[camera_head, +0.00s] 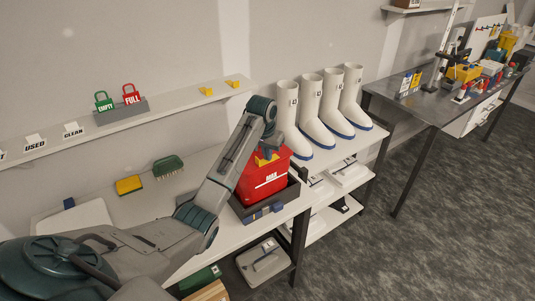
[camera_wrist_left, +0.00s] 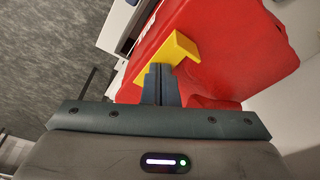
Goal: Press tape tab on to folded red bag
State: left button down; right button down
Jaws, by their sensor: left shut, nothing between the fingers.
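The folded red bag (camera_head: 262,182), with a white "MAX" label and line, sits upright in a dark tray (camera_head: 291,190) on the bench. It fills much of the left wrist view (camera_wrist_left: 235,45). A yellow tape tab (camera_wrist_left: 176,50) with a bent shape lies against the bag there, and a bit of yellow shows at the bag's top in the head view. My left gripper (camera_wrist_left: 161,72) is shut and empty, its fingertips at the tab's edge; whether they touch it I cannot tell. My right gripper is not in view.
Several white boots (camera_head: 318,112) stand right of the bag. A yellow sponge (camera_head: 129,185) and a green brush (camera_head: 168,165) lie on the bench to the left. A wall shelf (camera_head: 170,108) runs behind, with green and red tags. A second table (camera_head: 415,108) stands farther right.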

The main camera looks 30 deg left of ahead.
pick_arm(q)
notch_tip(320, 180, up, 2)
jog(key=shift+w+a+r, duration=0.1)
jog(key=shift+r, duration=2.3)
jog(key=shift+f, duration=0.1)
